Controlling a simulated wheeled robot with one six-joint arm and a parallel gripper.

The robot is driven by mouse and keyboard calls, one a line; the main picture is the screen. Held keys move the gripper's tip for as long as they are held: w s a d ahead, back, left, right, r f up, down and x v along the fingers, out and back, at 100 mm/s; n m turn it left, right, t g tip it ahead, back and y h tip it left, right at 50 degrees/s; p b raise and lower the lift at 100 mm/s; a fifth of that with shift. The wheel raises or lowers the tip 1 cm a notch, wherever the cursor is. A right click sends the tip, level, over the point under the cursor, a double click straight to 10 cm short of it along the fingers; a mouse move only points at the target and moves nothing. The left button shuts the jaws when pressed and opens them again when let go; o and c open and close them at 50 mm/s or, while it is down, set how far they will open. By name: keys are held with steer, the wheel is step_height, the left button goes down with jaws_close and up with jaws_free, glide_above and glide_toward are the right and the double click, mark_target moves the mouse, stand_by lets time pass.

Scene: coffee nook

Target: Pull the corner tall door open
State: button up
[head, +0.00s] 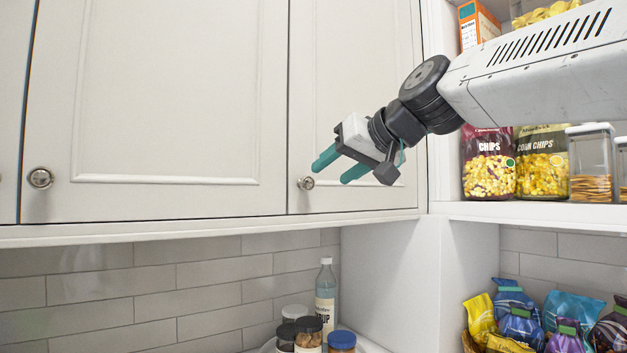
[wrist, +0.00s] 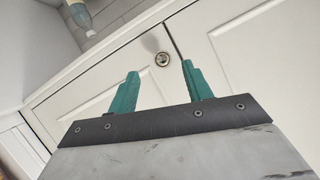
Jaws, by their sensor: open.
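The narrow white door (head: 350,90) on the right of the upper cabinets, which I take as the corner tall door, is shut. Its round metal knob (head: 306,183) sits near its lower left corner. My gripper (head: 334,169) is open and empty in front of this door, with its teal fingertips just right of and above the knob in the head view. In the wrist view the knob (wrist: 162,59) shows beyond and between the two open fingertips (wrist: 160,70). The fingers do not appear closed around it; the exact gap is hard to tell. The door's panel (wrist: 115,85) also shows there.
A wide shut door (head: 150,90) with its own knob (head: 40,178) adjoins on the left. Open shelving on the right holds chips bags (head: 488,165) and jars. Below are a syrup bottle (head: 326,295), jars and several colourful bags (head: 520,325).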

mark_target(309, 182)
steer(key=x, duration=0.2)
steer(key=r+x, duration=0.1)
steer(key=x, duration=0.4)
steer(key=shift+w+a+r, duration=0.1)
steer(key=shift+w+a, duration=0.05)
steer(key=shift+w, duration=0.35)
jaws_close()
steer(key=shift+s, duration=0.1)
